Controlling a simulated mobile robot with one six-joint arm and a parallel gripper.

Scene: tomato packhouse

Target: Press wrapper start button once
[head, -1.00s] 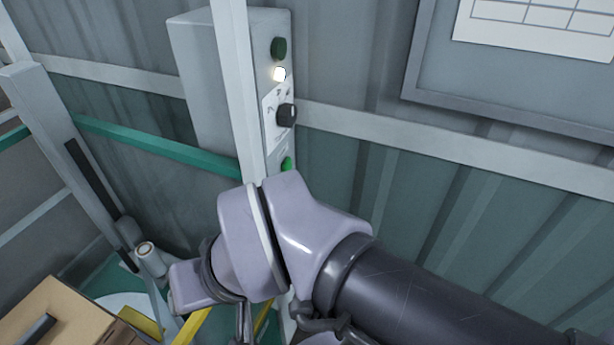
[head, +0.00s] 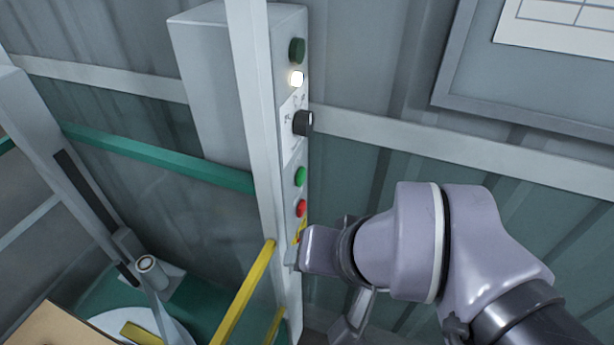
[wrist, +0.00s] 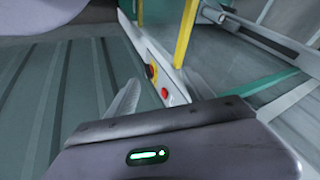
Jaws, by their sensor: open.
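The control panel (head: 290,150) stands upright on the wrapper's post. A green button (head: 300,177) is on its narrow face, with a red button (head: 301,208) just below; no label on them is readable. My gripper (head: 350,318) is in front of the panel, lower and to the right of the green button, apart from it. It is open and holds nothing; my wrist partly hides it. In the wrist view, one pale finger (wrist: 127,100) shows beside the red button (wrist: 165,93); the green button is not visible there.
Above the green button are a black selector knob (head: 302,122), a lit white lamp (head: 297,78) and a dark green lamp (head: 297,50). A yellow rail (head: 245,292) runs close to the panel's lower left. A cardboard box (head: 40,335) is at lower left.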

